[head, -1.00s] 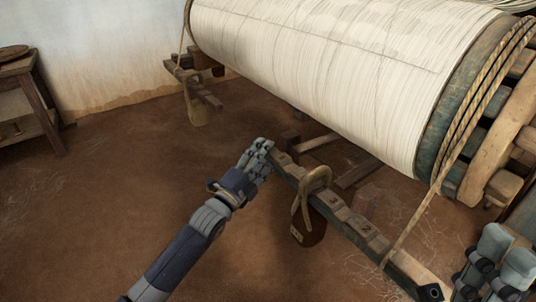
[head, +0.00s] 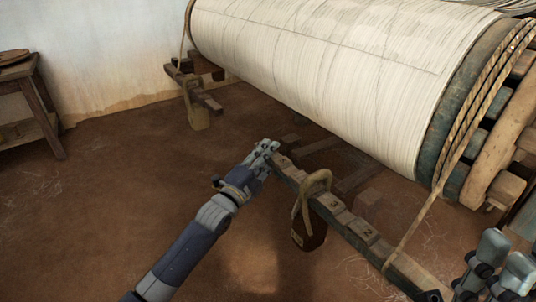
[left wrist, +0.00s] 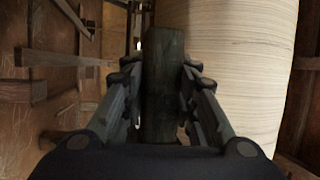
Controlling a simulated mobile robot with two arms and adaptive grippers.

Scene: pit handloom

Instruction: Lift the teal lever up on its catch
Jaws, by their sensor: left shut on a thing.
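The lever is a long notched wooden bar (head: 345,218) with numbers on it, running from the centre down to the lower right in the head view. My left gripper (head: 266,150) is at its far left end. In the left wrist view the dark greenish end of the lever (left wrist: 160,85) stands between the two fingers, and the gripper is shut on it. A weight (head: 308,228) hangs by a looped hook from the lever. No catch can be made out. My right gripper (head: 492,268) is partly in view at the lower right, apart from the lever's end.
The big warp roller (head: 330,75) with pale threads lies above and behind the lever. A rope (head: 425,215) runs from its wooden end down to the lever. A second bar with a weight (head: 197,112) hangs farther back. A wooden table (head: 38,95) stands far left. The floor at left is clear.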

